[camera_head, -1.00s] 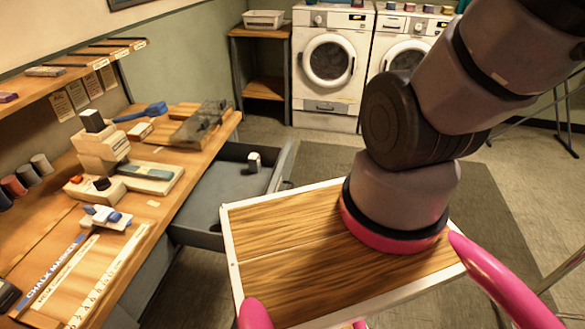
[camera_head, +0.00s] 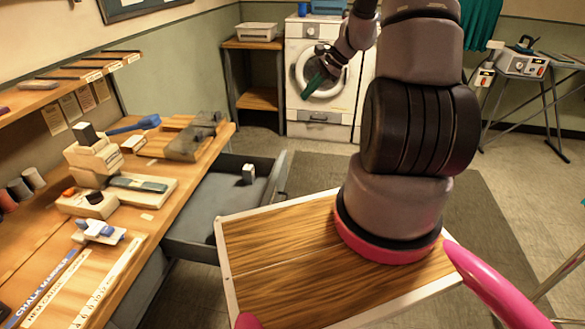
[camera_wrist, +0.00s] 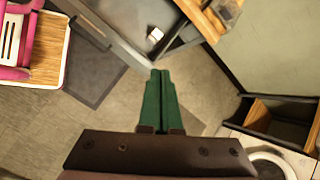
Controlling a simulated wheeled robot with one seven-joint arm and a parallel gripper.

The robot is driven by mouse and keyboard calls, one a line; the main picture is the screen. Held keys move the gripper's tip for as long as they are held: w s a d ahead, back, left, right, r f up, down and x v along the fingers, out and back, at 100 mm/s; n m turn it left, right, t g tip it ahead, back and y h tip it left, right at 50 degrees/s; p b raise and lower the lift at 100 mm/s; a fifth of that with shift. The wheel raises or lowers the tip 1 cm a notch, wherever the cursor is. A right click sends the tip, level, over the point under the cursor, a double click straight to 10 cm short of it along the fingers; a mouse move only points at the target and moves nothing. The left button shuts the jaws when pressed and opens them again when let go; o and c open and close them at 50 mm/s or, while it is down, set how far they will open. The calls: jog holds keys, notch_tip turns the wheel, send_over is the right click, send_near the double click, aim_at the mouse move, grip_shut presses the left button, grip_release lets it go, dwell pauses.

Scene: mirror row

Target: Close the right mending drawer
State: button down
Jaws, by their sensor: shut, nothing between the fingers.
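A grey drawer (camera_head: 205,222) stands pulled out from under the wooden workbench, near its far end. A small white block (camera_head: 248,172) lies inside it. In the wrist view the drawer (camera_wrist: 122,45) is at the top, with the white block (camera_wrist: 155,35) inside. My gripper (camera_head: 308,92) has green fingers and hangs in the air, in front of the washing machine in the picture and apart from the drawer. In the wrist view my gripper (camera_wrist: 160,72) has its fingers together with nothing between them.
The workbench (camera_head: 150,232) at left carries tools, rulers and boxes. My wooden-topped base fills the lower middle. A washing machine (camera_head: 315,75) and a wooden shelf unit (camera_head: 257,95) stand at the back. An ironing board (camera_head: 540,80) is at right. Floor beyond the drawer is clear.

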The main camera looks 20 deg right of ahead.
jog(key=d+f+m, duration=0.4)
jog(key=f, duration=0.9)
jog(key=m+t+y, duration=0.1)
jog(key=m, duration=0.3)
send_near(285, 172)
notch_tip(285, 172, down, 4)
jog(key=a, duration=0.1)
jog(key=w+a, duration=0.1)
jog(key=shift+w+a+f, duration=0.2)
jog(key=shift+w+a, duration=0.05)
jog(key=shift+w, duration=0.1)
jog(key=shift+w+a, duration=0.25)
jog(key=shift+a, duration=0.15)
